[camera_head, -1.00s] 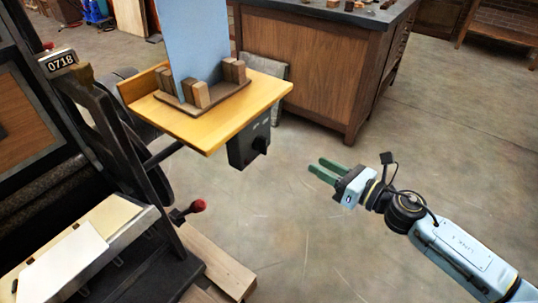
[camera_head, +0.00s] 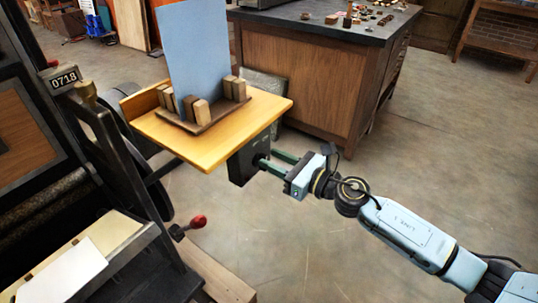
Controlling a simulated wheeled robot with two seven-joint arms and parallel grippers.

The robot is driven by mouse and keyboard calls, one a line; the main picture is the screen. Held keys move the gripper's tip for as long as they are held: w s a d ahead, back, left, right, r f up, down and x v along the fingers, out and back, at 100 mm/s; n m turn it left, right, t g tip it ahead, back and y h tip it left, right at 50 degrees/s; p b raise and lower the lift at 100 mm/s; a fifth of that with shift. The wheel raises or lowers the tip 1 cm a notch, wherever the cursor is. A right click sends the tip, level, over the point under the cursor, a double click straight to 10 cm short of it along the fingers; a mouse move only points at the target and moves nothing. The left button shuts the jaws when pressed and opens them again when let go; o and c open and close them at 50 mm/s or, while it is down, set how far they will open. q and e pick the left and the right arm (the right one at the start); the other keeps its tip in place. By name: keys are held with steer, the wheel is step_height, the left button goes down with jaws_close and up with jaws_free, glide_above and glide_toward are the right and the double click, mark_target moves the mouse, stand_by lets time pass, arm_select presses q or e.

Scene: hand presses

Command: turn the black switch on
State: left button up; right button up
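The black switch box (camera_head: 243,163) hangs under the right front part of a wooden shelf board. Its small black knob (camera_head: 262,162) faces right, toward my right gripper. My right gripper (camera_head: 272,161) has its two green fingers apart, one on the far side and one on the near side of the knob. Whether the fingers touch the knob cannot be told. The knob's exact setting is too small to read. My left gripper is not in view.
The wooden shelf (camera_head: 213,150) above the box holds a blue panel (camera_head: 190,60) and several small wooden blocks. The black press (camera_head: 110,150) with a red-knobbed lever (camera_head: 198,221) stands at left. A wooden cabinet (camera_head: 300,80) stands behind. Floor at right is free.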

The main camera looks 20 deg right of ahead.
steer(key=shift+x, duration=1.05)
